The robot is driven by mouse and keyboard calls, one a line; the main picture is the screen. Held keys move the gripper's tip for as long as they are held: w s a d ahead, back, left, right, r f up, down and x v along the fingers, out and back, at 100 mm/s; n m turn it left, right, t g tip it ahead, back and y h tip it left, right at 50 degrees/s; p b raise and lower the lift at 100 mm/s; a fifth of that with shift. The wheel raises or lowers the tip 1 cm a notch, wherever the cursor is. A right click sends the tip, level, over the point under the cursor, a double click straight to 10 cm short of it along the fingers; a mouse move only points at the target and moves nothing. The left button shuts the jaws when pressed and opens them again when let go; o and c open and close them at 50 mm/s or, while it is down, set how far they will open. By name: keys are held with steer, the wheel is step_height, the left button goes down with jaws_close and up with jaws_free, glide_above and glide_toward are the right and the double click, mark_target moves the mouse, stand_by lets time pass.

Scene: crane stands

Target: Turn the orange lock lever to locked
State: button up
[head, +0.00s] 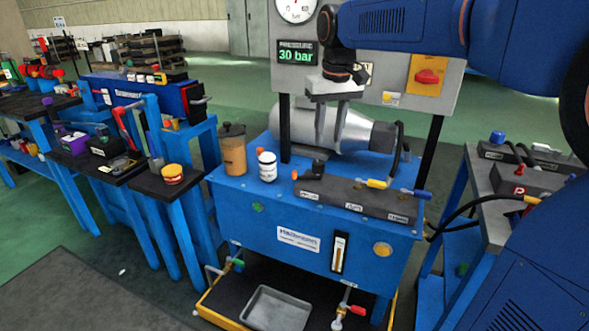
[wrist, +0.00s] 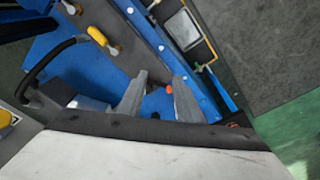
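A small orange piece (head: 295,175) shows at the left end of the dark valve block (head: 350,197) on the blue power unit. I cannot tell for certain that it is the lock lever, or how it is set. An orange spot (wrist: 168,89) shows just beyond my fingertips in the wrist view. My gripper (head: 329,142) points down above the unit, in front of the silver motor. Its two grey fingers stand apart with nothing between them, also in the wrist view (wrist: 159,78).
A yellow-handled lever (head: 376,183) and a blue-handled one (head: 415,192) sit on the block. A white jar (head: 267,166) and a brown canister (head: 232,150) stand at left. The silver motor (head: 352,132) and gauge panel (head: 390,98) rise behind. Another stand (head: 497,220) is at right.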

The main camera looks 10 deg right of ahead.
steer(key=g, duration=0.1)
glide_above(294, 172)
steer(key=shift+n, duration=0.3)
step_height(294, 172, down, 18)
steer(key=shift+w+d+r, duration=0.1)
stand_by(0.4)
jaws_close()
